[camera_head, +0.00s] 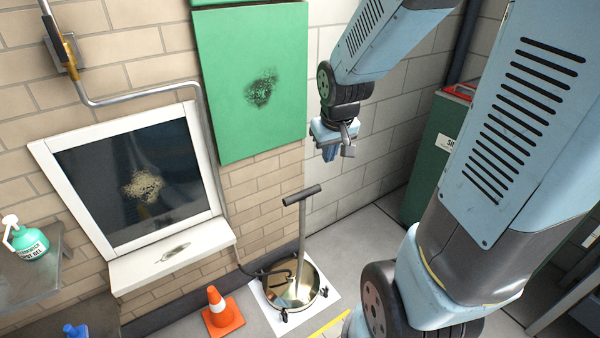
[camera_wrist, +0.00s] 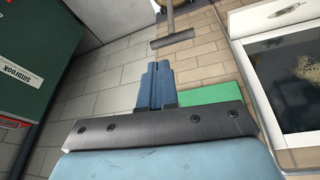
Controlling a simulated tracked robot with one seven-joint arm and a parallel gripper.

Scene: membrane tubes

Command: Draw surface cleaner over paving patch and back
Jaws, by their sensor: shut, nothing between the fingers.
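The surface cleaner (camera_head: 291,290) is a round, shiny, brass-coloured disc on small feet, with a tall post and a dark T-handle (camera_head: 302,195). It stands on the floor on a pale square (camera_head: 329,297); I cannot tell whether that square is the paving patch. My gripper (camera_head: 330,155) is above and to the right of the T-handle in the head view, apart from it. In the wrist view my blue fingers (camera_wrist: 157,68) are together and empty, and the handle bar (camera_wrist: 173,39) shows beyond their tips. The disc is mostly out of that view.
An orange cone (camera_head: 222,313) stands left of the cleaner. A stained green panel (camera_head: 250,80) and a white-framed window (camera_head: 135,185) are on the brick wall. A green cabinet (camera_head: 432,150) stands at right. A bottle (camera_head: 25,240) sits on a shelf at left.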

